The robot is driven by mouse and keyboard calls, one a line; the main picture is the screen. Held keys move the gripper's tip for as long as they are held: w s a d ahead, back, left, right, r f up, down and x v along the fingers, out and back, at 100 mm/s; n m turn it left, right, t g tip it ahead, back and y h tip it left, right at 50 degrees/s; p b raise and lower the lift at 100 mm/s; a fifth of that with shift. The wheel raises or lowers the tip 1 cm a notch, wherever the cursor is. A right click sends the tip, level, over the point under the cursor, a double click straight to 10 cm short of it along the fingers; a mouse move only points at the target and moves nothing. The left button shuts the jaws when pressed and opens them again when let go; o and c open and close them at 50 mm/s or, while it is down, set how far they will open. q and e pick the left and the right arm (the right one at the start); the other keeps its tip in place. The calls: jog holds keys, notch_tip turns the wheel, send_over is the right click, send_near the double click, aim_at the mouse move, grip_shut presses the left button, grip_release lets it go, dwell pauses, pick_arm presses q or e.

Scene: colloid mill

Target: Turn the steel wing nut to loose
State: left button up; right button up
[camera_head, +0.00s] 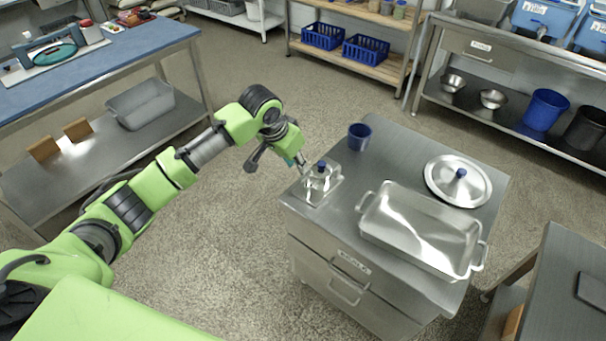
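A small shiny steel fitting (318,184) stands on a square base at the left corner of the steel cabinet top (385,150). A dark blue round piece (321,165) shows at its top. The steel wing nut is too small to tell apart from the rest of the fitting. My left gripper (301,164) reaches in from the left, at the upper left side of the fitting. Its fingers are small and partly merge with the shiny metal, so I cannot tell whether they are open, shut or touching it. My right gripper is not in view.
A blue cup (359,136) stands behind the fitting. A steel tray with handles (372,228) and a round lid with a blue knob (458,181) fill the cabinet's right side. A blue-topped bench (120,52) stands at left. Open floor (235,245) lies left of the cabinet.

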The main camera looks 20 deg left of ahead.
aim_at(305, 179)
pick_arm(q)
jog(key=x, duration=0.8)
jog(key=shift+f, duration=0.3)
grip_shut()
